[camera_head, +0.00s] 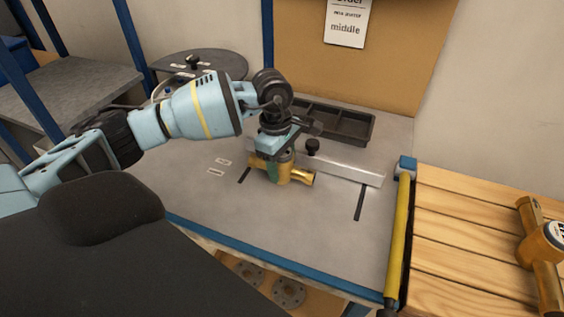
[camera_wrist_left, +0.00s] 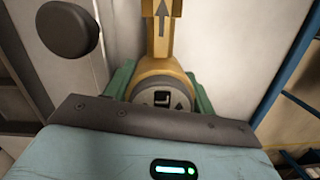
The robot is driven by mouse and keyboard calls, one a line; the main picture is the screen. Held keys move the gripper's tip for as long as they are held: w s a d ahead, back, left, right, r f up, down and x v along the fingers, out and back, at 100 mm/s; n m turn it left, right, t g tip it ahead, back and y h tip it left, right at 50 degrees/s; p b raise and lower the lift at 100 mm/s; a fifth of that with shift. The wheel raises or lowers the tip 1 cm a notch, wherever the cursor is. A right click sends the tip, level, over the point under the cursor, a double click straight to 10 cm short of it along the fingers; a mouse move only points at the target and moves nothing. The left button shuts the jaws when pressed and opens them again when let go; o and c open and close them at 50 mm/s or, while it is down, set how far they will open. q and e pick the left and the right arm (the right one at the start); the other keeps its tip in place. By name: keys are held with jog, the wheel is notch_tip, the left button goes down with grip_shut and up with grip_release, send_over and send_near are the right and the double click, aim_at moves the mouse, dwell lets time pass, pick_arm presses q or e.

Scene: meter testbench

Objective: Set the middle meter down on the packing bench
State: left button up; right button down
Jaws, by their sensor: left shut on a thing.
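A brass meter (camera_head: 299,178) with a round body and pipe ends is at the grey bench (camera_head: 300,228), beside a metal rail. My left gripper (camera_head: 281,168) points down from above and is shut on this meter. In the left wrist view the green fingers (camera_wrist_left: 203,97) lie on both sides of the meter's round dial (camera_wrist_left: 162,94), and a brass pipe with an arrow runs away from it. Whether the meter touches the grey surface I cannot tell. A slatted wooden bench (camera_head: 450,235) stands at the right. My right gripper is not in view.
Another brass meter (camera_head: 546,245) lies on the wooden bench's right side; the slats left of it are bare. A yellow bar (camera_head: 398,235) runs between the benches. A black knob (camera_head: 312,146) and metal rail (camera_head: 345,170) are close to the gripper, with a dark tray (camera_head: 340,125) behind.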

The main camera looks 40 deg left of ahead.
pick_arm(q)
jog(key=o, duration=1.5)
jog(key=r, duration=0.4)
jog(key=a+r, duration=0.1)
jog(key=r, duration=0.7)
jog(key=shift+a+r, duration=0.1)
jog(key=shift+a, duration=0.1)
